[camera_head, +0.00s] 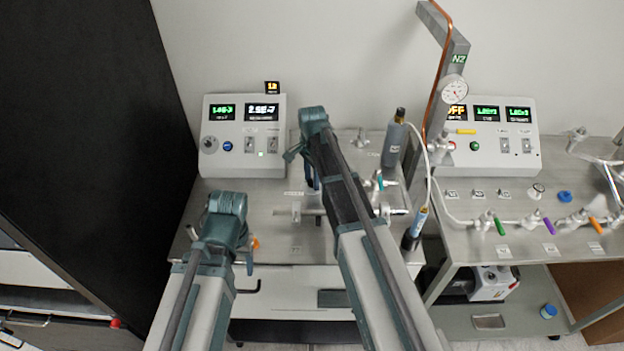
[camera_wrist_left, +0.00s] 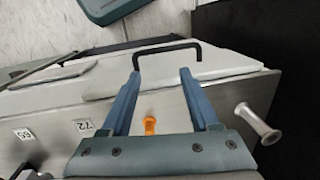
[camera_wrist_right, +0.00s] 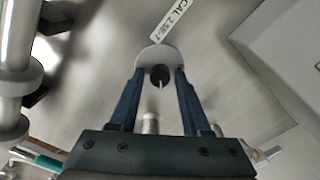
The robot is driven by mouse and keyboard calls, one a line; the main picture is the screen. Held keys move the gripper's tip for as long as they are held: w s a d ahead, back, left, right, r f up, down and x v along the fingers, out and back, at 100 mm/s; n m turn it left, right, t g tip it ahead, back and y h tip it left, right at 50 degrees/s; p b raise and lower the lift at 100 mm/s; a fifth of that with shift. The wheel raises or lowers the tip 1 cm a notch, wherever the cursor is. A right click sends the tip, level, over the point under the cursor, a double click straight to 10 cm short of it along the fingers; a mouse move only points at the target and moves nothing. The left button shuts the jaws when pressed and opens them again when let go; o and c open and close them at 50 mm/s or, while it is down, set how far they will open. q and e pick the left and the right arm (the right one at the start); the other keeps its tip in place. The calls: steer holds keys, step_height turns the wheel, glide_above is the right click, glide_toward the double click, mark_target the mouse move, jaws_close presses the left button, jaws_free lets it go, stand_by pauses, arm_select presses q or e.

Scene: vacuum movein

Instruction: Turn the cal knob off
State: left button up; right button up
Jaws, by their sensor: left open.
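The cal knob (camera_wrist_right: 160,78) shows in the right wrist view as a dark round knob with a white pointer line on a pale disc (camera_wrist_right: 151,54). A label reading "CAL 2.5E-7" (camera_wrist_right: 167,25) lies beside it. My right gripper (camera_wrist_right: 160,71) is open, with one finger on each side of the knob and visible gaps to both. In the head view my right gripper (camera_head: 304,170) is over the left bench, and its arm hides the knob. My left gripper (camera_wrist_left: 161,74) is open and empty near the bench's front edge; it also shows in the head view (camera_head: 222,250).
A control box (camera_head: 243,160) with two displays stands behind on the left bench. Metal pipes (camera_wrist_right: 17,80) run left of the right gripper. An orange handle (camera_wrist_left: 150,125) is near the left gripper. A grey cylinder (camera_head: 394,145) stands right of my right arm. A second bench (camera_head: 500,240) is further right.

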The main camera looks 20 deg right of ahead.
jaws_close()
steer(key=n, duration=0.8)
steer(key=shift+n, duration=0.4)
steer(key=n, duration=0.4)
steer(key=shift+n, duration=2.5)
